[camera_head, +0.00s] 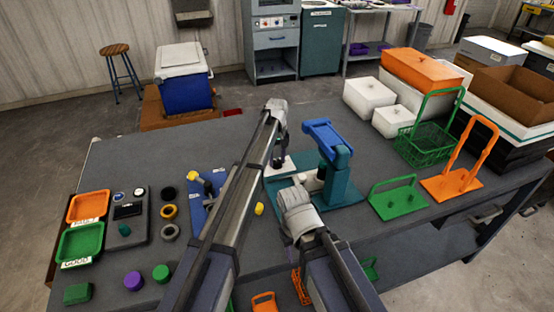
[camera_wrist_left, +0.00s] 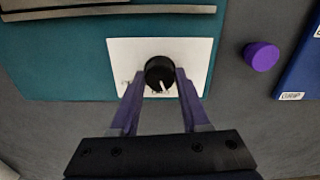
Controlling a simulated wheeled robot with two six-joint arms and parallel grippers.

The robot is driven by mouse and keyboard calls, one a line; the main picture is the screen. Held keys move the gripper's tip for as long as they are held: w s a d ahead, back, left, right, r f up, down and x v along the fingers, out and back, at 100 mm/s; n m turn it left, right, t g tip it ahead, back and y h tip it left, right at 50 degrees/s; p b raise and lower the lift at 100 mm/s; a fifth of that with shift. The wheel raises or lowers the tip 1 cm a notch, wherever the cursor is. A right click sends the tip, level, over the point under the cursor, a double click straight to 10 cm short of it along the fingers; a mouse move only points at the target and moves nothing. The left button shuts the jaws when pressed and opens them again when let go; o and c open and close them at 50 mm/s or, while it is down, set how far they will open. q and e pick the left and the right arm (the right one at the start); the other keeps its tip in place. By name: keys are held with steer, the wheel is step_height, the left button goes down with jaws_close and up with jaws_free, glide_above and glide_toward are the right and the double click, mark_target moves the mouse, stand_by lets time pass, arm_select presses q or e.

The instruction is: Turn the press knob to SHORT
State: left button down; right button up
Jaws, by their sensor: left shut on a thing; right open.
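The press (camera_head: 341,180) has a teal base and column with a blue top, and stands mid-table. Its black round knob (camera_wrist_left: 160,71) sits on a white plate (camera_wrist_left: 200,55) on the teal base in the left wrist view. The knob's white pointer points down and slightly right in that view. The plate's lettering is partly hidden and too small to read. My left gripper (camera_head: 276,160) is shut on the knob, with a purple finger on each side. My right gripper (camera_head: 292,196) is open in front of the press base; its fingertips are hard to make out.
A purple round piece (camera_wrist_left: 261,56) lies beside the base in the left wrist view, near a blue board (camera_wrist_left: 302,75). A green rack (camera_head: 398,202) and orange rack (camera_head: 452,187) stand right of the press. White boxes (camera_head: 369,95) are behind.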

arm_select(q)
steer(key=m, duration=0.4)
steer(key=shift+m, duration=0.3)
steer(key=m, duration=0.3)
steer(key=shift+m, duration=0.4)
steer(key=m, duration=0.4)
steer(key=shift+m, duration=1.9)
steer(key=shift+c, duration=1.9)
jaws_free()
steer(key=shift+r, duration=0.1)
